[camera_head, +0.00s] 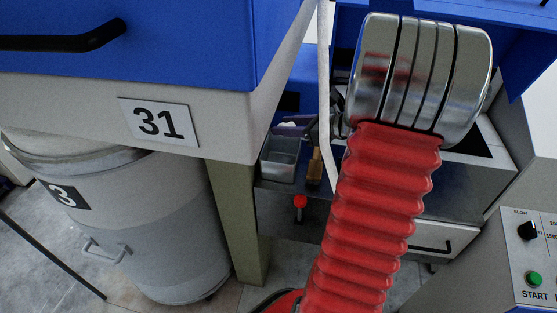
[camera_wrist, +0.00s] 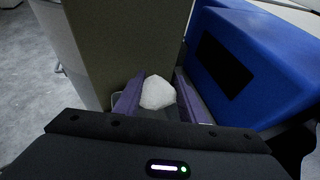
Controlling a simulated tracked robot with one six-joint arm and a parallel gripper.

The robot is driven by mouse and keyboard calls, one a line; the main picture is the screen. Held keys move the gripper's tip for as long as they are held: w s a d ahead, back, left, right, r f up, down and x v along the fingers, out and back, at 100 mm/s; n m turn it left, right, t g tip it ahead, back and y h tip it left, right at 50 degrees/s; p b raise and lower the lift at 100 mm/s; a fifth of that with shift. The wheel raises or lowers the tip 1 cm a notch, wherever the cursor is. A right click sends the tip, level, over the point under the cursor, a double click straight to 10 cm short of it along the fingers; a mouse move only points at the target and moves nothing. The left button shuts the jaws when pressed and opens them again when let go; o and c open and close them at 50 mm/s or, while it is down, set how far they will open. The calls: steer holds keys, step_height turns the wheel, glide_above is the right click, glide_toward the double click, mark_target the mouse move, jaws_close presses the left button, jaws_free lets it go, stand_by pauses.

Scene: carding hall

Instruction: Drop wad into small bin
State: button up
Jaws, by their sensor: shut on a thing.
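In the wrist view the white wad (camera_wrist: 157,92) sits between the two purple fingers of my gripper (camera_wrist: 159,84), which is shut on it. The wad cannot be made out there. A small grey open bin (camera_head: 279,170) stands on the dark bench shelf, just below the purple finger in the picture. How high the gripper is above the bin cannot be told.
A wooden-handled object (camera_head: 315,167) lies right of the bin. A machine numbered 31 (camera_head: 160,122) and a large drum (camera_head: 165,225) fill the left. An olive post (camera_head: 236,215) stands left of the bench. A control panel (camera_head: 525,255) is at lower right.

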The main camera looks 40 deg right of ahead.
mark_target(287, 141)
steer(key=shift+f, duration=2.9)
steer(key=o, duration=1.1)
steer(key=shift+s+r, duration=0.1)
steer(key=shift+s, duration=0.05)
steer(key=v, duration=1.3)
steer(key=shift+s, duration=0.3)
steer(key=shift+d, duration=0.1)
steer(key=shift+s, duration=0.1)
